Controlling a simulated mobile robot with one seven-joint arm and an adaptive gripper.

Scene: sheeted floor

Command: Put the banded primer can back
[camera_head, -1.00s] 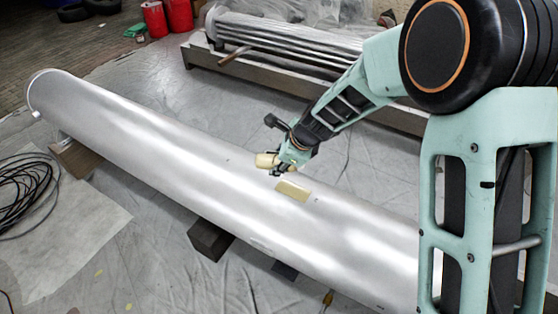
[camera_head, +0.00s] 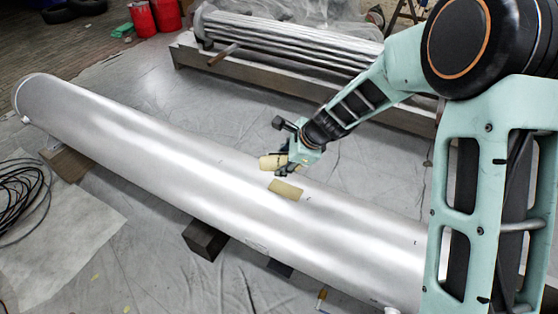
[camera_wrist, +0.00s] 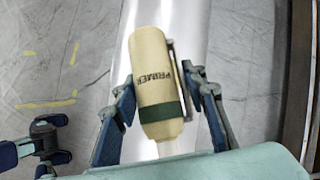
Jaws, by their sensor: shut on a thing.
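The primer can (camera_wrist: 152,68) is tan with a dark green band and the word PRIMER. In the wrist view it lies lengthwise between the two blue fingers of my gripper (camera_wrist: 160,82), which is shut on it. In the head view the can (camera_head: 272,162) shows as a small tan shape at the tip of my gripper (camera_head: 280,164). It appears over the far side of the big silver cylinder (camera_head: 170,145); I cannot tell its height above it. Yellow corner marks (camera_wrist: 72,55) are on the grey floor sheet, left of the can in the wrist view.
A flat tan patch (camera_head: 285,190) is on the cylinder near my gripper. The cylinder rests on dark blocks (camera_head: 205,240). A rack of metal bars (camera_head: 290,40) lies behind. Black cable coils (camera_head: 25,195) and red canisters (camera_head: 142,18) are at left. Sheeted floor between is mostly clear.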

